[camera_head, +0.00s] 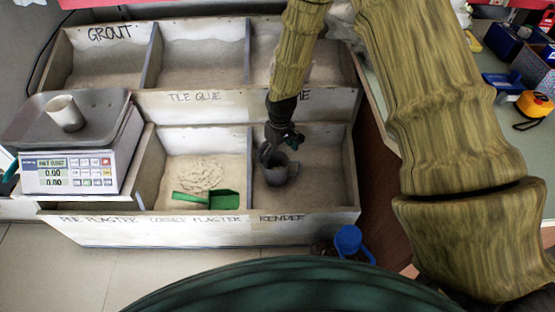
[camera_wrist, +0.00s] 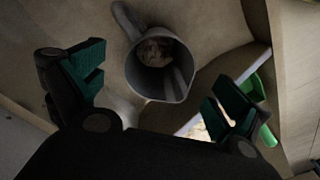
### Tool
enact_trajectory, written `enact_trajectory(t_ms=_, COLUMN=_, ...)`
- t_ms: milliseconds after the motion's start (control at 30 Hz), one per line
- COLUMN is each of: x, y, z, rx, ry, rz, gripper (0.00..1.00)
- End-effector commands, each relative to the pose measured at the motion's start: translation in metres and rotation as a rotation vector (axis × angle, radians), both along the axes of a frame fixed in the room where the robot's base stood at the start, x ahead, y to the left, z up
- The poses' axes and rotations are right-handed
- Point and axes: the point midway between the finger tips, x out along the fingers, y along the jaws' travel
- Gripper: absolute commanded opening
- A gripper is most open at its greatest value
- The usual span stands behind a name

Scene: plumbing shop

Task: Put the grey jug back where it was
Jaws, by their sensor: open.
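The grey jug (camera_head: 275,174) sits in the front right compartment, labelled RENDER, of the wooden bin (camera_head: 305,217). It looks roughly upright on the sandy powder there. In the wrist view the jug (camera_wrist: 143,82) lies ahead, between and beyond my fingers, with its mouth facing the camera and something pale inside. Its handle shows at the upper left. My gripper (camera_head: 270,150) is just above and beside the jug in the head view. In the wrist view my gripper (camera_wrist: 160,84) has its green-padded fingers wide apart. I cannot tell whether a finger touches the jug.
A green scoop (camera_head: 208,200) lies in the neighbouring front compartment. A scale (camera_head: 78,145) with a white cup (camera_head: 66,113) stands at the left. A blue-topped container (camera_head: 348,240) stands in front of the bin.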

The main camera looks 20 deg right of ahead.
Motion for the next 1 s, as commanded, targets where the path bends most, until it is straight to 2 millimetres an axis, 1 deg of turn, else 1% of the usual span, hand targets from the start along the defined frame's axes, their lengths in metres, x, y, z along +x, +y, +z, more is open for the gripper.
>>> enact_trajectory(t_ms=33, x=0.000, y=0.000, z=0.012, rx=0.000, ry=-0.001, rz=0.000, gripper=1.00)
enact_trajectory(t_ms=100, x=0.000, y=-0.001, z=0.023, rx=0.000, ry=-0.001, rz=0.000, gripper=1.00)
enact_trajectory(t_ms=300, x=0.000, y=-0.002, z=0.040, rx=0.000, ry=0.000, rz=0.000, gripper=1.00)
enact_trajectory(t_ms=467, x=0.000, y=-0.002, z=0.044, rx=0.000, ry=0.001, rz=0.000, gripper=1.00)
enact_trajectory(t_ms=1000, x=0.001, y=-0.002, z=0.044, rx=0.000, ry=0.000, rz=0.000, gripper=1.00)
